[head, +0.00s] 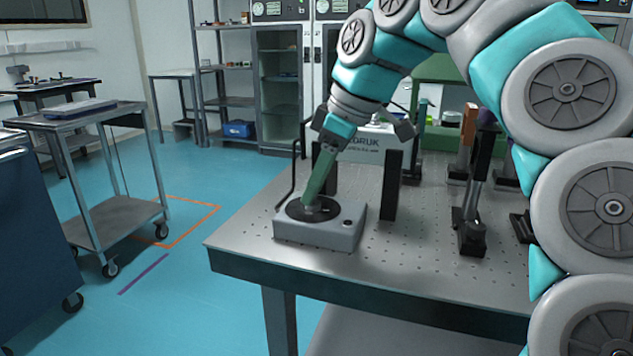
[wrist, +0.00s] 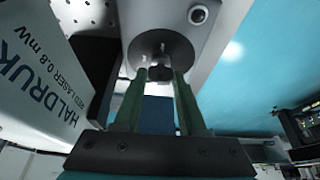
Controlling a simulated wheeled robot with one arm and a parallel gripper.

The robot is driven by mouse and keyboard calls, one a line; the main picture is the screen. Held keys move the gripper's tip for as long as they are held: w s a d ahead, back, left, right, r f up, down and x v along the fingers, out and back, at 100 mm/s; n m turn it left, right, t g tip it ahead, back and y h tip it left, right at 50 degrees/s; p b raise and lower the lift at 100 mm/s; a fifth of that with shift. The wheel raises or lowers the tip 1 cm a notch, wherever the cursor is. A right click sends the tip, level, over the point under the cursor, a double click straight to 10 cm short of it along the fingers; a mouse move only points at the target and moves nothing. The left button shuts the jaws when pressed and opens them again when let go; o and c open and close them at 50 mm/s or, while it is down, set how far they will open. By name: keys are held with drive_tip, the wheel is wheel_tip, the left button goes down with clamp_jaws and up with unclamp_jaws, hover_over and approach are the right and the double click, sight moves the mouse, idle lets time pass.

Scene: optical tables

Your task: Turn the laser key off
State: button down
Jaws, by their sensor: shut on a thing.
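A grey control box (head: 318,232) sits near the left front corner of the optical table, with a round black dial plate (head: 324,213) on top. The laser key (wrist: 160,73) is a small dark knob standing on this plate in the wrist view. My gripper (head: 309,204) reaches down from above, its green fingers tilted slightly. In the wrist view the two fingers stand on either side of the key and are shut on it. The fingers hide the key in the head view, and its exact turn angle is hard to tell.
A white laser housing (wrist: 38,75) lettered HALDRUK stands close beside the box, between black posts (head: 391,185). A small round button (wrist: 198,14) is on the box. Optical mounts (head: 470,230) stand to the right on the perforated table (head: 400,262). A cart (head: 85,118) stands left; floor between is clear.

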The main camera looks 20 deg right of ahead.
drive_tip(key=shift+c, duration=2.4)
unclamp_jaws()
